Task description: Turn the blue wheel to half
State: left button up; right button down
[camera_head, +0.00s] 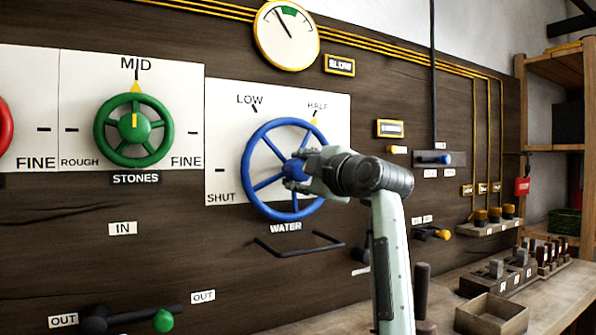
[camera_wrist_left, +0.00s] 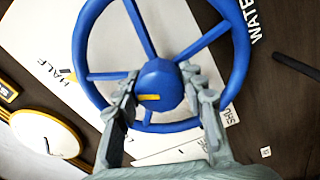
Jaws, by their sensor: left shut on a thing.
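The blue wheel (camera_head: 251,152) is mounted on a white panel with marks LOW, HALF and SHUT, above the label WATER. A yellow pointer (camera_head: 314,121) at its upper right rim lies by the HALF mark. My left gripper (camera_head: 297,172) is at the wheel's centre, shut on its hub. In the left wrist view, the fingers (camera_wrist_left: 160,95) lie on either side of the blue hub (camera_wrist_left: 158,84). The yellow stripe on the hub points toward the HALF side. The gripper hides part of the wheel's right side in the head view. My right gripper is out of view.
A green wheel (camera_head: 104,130) labelled STONES is to the left, with a red wheel (camera_head: 5,127) partly visible beyond it. A round gauge (camera_head: 287,36) hangs above. A dark bar handle (camera_head: 300,247) sticks out below the blue wheel. A bench with a wooden box (camera_head: 492,314) is lower right.

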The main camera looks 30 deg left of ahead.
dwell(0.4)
pick_arm(q)
jog(key=o, duration=1.2)
jog(key=shift+c, duration=0.2)
jog(key=v, duration=1.2)
